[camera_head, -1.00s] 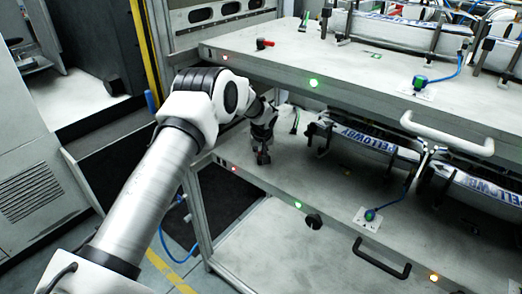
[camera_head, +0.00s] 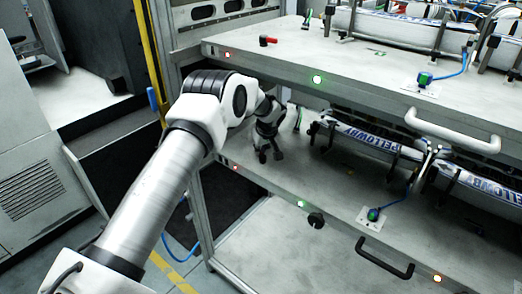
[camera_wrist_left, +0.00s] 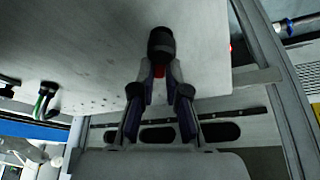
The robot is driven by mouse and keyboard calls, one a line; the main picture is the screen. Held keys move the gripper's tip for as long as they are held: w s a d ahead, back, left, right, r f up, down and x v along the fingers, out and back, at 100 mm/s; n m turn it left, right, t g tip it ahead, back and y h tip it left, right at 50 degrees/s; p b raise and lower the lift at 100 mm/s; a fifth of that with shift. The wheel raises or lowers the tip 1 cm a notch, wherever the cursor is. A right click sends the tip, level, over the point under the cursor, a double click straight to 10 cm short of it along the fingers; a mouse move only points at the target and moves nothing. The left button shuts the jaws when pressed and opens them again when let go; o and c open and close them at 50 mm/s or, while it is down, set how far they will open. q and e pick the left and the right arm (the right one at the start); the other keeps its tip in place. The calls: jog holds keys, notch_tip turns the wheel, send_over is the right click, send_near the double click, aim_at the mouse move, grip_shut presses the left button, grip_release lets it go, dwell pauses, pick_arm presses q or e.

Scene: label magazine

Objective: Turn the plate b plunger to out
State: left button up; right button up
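The lower plate (camera_head: 330,190) lies below the upper plate (camera_head: 335,65). My left gripper (camera_head: 270,155) is over the left end of the lower plate, pointing down, its fingers spread. In the left wrist view my left gripper (camera_wrist_left: 160,82) has one finger on each side of a plunger (camera_wrist_left: 161,45) with a black round body and a little red. I cannot tell whether the fingers touch it. In the head view my gripper hides this plunger. A similar plunger with a red handle (camera_head: 267,41) lies on the upper plate. My right gripper is not in view.
Magazines with printed labels (camera_head: 375,140) stand on the lower plate to the right. A black knob (camera_head: 316,220) and a black handle (camera_head: 384,258) are on the lower plate's front. The upper plate's white handle (camera_head: 452,130) juts out. A frame post borders the left.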

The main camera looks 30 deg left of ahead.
aim_at(264, 157)
pick_arm(q)
jog(key=shift+o, duration=1.4)
jog(key=shift+f, duration=0.1)
jog(key=shift+r, duration=0.25)
jog(key=v, duration=0.5)
jog(key=shift+d, duration=0.2)
jog(key=s+d, duration=0.2)
jog(key=d, duration=0.1)
jog(key=s+d, duration=0.2)
jog(key=d, duration=0.1)
jog(key=s+d, duration=0.2)
jog(key=d, duration=0.1)
jog(key=shift+s+d+f, duration=0.2)
jog(key=shift+s+d, duration=0.15)
